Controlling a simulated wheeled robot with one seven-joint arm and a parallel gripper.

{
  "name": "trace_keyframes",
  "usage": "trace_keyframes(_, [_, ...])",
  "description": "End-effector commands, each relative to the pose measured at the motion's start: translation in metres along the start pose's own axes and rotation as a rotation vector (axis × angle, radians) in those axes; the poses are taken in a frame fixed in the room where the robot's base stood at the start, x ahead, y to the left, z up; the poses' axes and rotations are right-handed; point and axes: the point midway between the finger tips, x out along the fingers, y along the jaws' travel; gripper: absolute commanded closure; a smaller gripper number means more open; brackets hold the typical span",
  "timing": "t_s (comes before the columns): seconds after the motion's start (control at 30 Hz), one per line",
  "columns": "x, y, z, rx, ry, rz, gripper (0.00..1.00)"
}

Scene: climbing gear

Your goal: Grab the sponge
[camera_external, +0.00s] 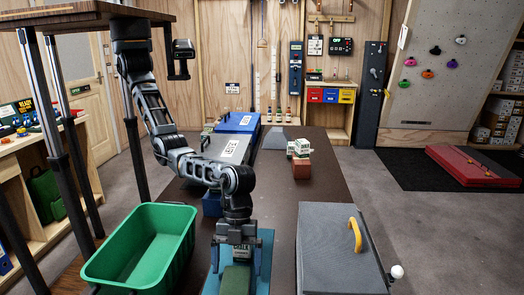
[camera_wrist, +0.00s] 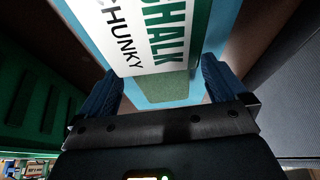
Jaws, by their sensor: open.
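My gripper (camera_external: 236,262) points down over a light blue mat or tray, with its fingers open and apart. In the wrist view, my gripper (camera_wrist: 160,82) has its two blue fingers on either side of an olive-green, round-cornered piece (camera_wrist: 168,87), which looks like the sponge. The same olive-green shape shows below the gripper in the external view (camera_external: 236,281). A white and green block lettered "CHUNKY CHALK" (camera_wrist: 150,40) stands against it in the wrist view and hides part of it. Whether the fingers touch anything cannot be told.
A green bin (camera_external: 140,245) stands left of the gripper, and a grey box with a yellow handle (camera_external: 335,255) stands to the right. The light blue surface (camera_external: 266,250) lies beneath. The dark tabletop between is mostly clear.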

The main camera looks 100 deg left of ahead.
Motion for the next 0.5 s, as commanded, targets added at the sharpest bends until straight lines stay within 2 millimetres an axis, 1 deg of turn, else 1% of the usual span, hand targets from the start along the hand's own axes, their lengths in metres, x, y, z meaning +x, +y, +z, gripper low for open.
trace_keyframes(0.03, [0.0058, -0.0003, 0.0003, -0.001, 0.000, 0.001, 0.01])
trace_keyframes(0.13, [0.0123, -0.0002, 0.0002, 0.000, 0.000, 0.000, 0.01])
trace_keyframes(0.37, [0.0137, -0.0007, -0.0002, 0.000, 0.002, -0.002, 0.01])
trace_keyframes(0.4, [0.0137, -0.0007, -0.0002, 0.000, 0.002, -0.002, 0.02])
trace_keyframes(0.5, [0.0136, -0.0007, -0.0001, 0.000, 0.002, -0.002, 0.12])
